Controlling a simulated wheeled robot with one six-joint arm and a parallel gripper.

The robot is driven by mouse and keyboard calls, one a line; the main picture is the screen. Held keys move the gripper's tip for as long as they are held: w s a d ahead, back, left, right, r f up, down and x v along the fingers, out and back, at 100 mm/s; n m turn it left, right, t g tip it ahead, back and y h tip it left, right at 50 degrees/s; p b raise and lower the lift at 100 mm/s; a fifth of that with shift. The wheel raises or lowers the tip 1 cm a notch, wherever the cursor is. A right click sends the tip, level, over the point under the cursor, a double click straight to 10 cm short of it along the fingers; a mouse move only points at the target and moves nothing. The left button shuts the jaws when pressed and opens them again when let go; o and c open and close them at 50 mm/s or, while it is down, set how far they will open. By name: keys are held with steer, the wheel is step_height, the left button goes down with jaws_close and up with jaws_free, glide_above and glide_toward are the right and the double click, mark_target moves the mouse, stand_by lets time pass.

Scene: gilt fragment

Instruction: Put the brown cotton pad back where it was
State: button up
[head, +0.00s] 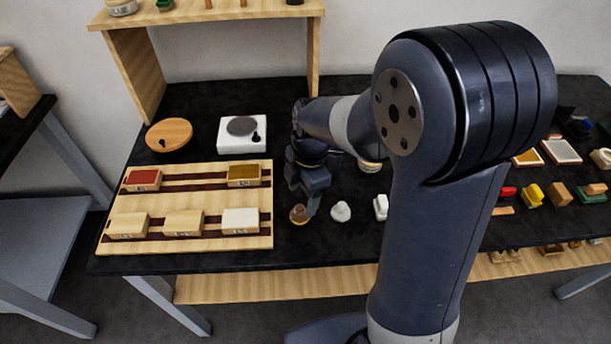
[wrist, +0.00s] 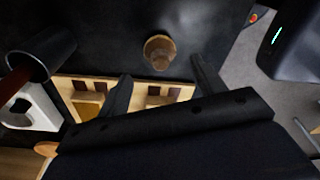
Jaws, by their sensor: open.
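A small brown cotton pad (head: 298,215) with a rounded, knobbed shape sits on the black table, just right of the wooden rack. It also shows in the wrist view (wrist: 159,52), standing on the dark surface. I see no contact. A similar white pad (head: 340,211) stands to the right.
The wooden rack (head: 190,204) holds several blocks in two rows. Behind it are a round wooden lid (head: 169,135) and a white square item with a grey disc (head: 242,133). A small white item (head: 381,207) stands farther right. Several coloured blocks lie at the table's right. My arm hides the table's middle.

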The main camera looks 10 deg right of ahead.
mark_target(300, 206)
step_height(300, 206, up, 6)
steer(key=shift+w+d+r, duration=0.15)
steer(key=shift+d, duration=0.2)
steer(key=f, duration=0.4)
steer(key=a+f, duration=0.1)
steer(key=f, duration=0.7)
steer(key=shift+s+a+f, duration=0.2)
steer(key=shift+s+f, duration=0.1)
step_height(300, 206, up, 3)
steer(key=shift+f, duration=0.15)
steer(key=shift+r, duration=0.65)
